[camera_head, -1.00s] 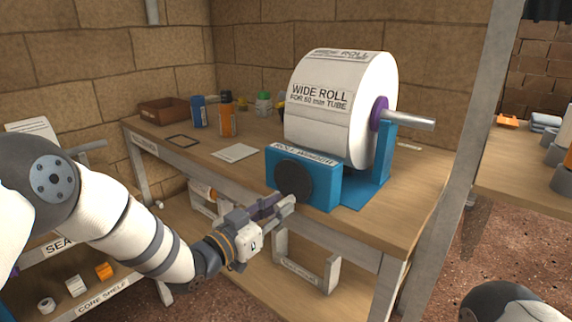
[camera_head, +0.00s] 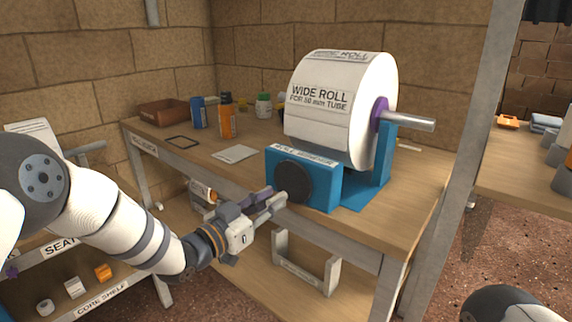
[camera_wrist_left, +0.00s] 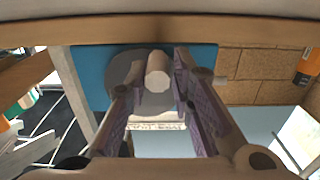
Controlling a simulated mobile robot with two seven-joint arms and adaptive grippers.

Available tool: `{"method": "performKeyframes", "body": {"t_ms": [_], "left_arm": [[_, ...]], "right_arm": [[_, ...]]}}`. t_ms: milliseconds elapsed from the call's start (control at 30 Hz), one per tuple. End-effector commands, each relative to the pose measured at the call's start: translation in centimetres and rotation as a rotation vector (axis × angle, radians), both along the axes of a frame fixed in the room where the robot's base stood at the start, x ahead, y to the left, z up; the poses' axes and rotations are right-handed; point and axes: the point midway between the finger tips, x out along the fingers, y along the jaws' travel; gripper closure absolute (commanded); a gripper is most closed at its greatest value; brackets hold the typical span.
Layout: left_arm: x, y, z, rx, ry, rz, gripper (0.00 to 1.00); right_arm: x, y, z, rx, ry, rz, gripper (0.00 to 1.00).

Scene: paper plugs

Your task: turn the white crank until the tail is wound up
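The blue roll winder (camera_head: 325,187) stands at the front edge of the bench with a dark round disc (camera_head: 293,178) on its front. The white wide roll (camera_head: 330,108) sits on a purple hub (camera_head: 379,113) behind it. My left gripper (camera_head: 275,198) is in front of the disc's lower part. In the left wrist view the crank's pale handle (camera_wrist_left: 158,75) points at the camera, between the fingertips of my left gripper (camera_wrist_left: 158,85). The fingers look apart, with narrow gaps beside the handle. My right gripper is out of view. I cannot make out the paper tail.
The wooden bench (camera_head: 410,185) also holds an orange bottle (camera_head: 227,118), a blue can (camera_head: 198,112), a brown tray (camera_head: 163,111) and a white card (camera_head: 235,154). A grey post (camera_head: 466,130) rises at its right. A grey leg frame stands below the winder.

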Motion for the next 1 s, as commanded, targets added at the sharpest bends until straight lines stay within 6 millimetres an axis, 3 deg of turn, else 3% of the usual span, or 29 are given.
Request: {"method": "performKeyframes", "body": {"t_ms": [767, 867, 1000], "left_arm": [[0.72, 0.92, 0.83, 0.0, 0.0, 0.001, 0.79], [0.71, 0.92, 0.81, 0.0, 0.0, 0.001, 0.91], [0.71, 0.93, 0.78, 0.001, 0.001, 0.002, 0.91]], "right_arm": [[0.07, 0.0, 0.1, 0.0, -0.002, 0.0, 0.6], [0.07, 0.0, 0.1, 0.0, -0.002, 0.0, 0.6], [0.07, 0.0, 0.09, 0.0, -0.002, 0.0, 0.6]]}}
